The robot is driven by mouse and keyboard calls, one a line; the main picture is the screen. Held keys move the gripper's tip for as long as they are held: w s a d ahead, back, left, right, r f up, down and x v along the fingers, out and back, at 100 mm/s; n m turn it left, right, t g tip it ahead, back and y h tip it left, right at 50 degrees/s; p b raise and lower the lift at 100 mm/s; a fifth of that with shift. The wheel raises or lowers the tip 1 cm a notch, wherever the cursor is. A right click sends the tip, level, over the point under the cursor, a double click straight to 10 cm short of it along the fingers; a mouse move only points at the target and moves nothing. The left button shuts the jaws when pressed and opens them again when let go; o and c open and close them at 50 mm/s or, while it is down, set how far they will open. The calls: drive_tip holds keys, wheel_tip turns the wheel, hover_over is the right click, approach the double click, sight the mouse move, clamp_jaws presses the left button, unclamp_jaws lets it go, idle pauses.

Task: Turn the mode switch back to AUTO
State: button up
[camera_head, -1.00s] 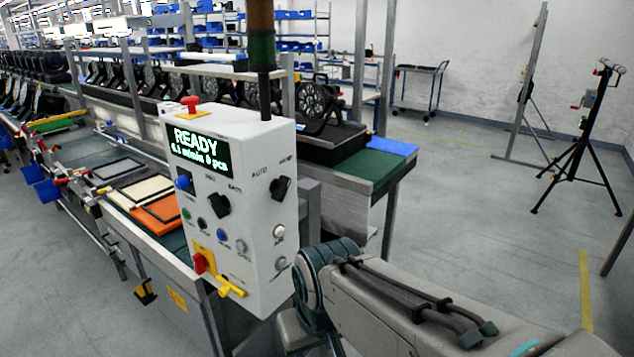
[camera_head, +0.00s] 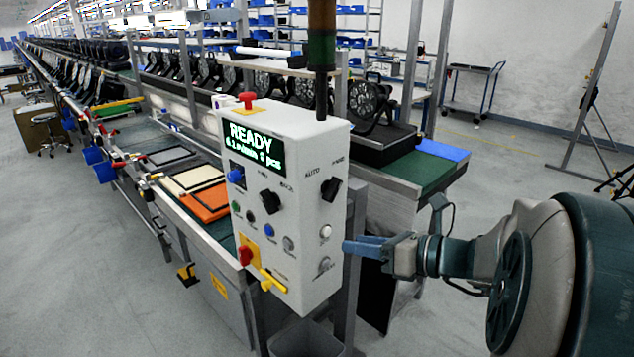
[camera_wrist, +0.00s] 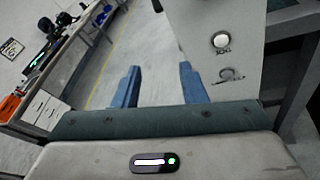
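The mode switch (camera_head: 331,189) is a black turning knob on the right face of the white control box (camera_head: 308,240) in the head view. The word AUTO stands at its upper left and a second, blurred word at its upper right. The knob looks tilted towards the upper right. My gripper (camera_head: 350,246) has blue fingers and is to the lower right of the knob, apart from it, near the box's right edge. In the wrist view my gripper (camera_wrist: 159,68) is open with nothing between its fingers. The switch is not visible there.
Below the switch are a white button (camera_head: 325,231) and a key lock (camera_head: 323,265); the button also shows in the wrist view (camera_wrist: 221,40).

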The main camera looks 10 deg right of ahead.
sight(337, 190)
drive_tip(key=w+d+r+m+t+h, duration=0.1)
drive_tip(key=w+d+r+m+t, duration=0.25)
drive_tip(key=d+m, duration=0.25)
drive_tip(key=shift+t, duration=0.45)
drive_tip(key=p+x, duration=0.1)
drive_tip(key=x, duration=1.2)
drive_tip(key=shift+f+p, duration=0.15)
drive_tip(key=shift+p, duration=0.25)
clamp_jaws()
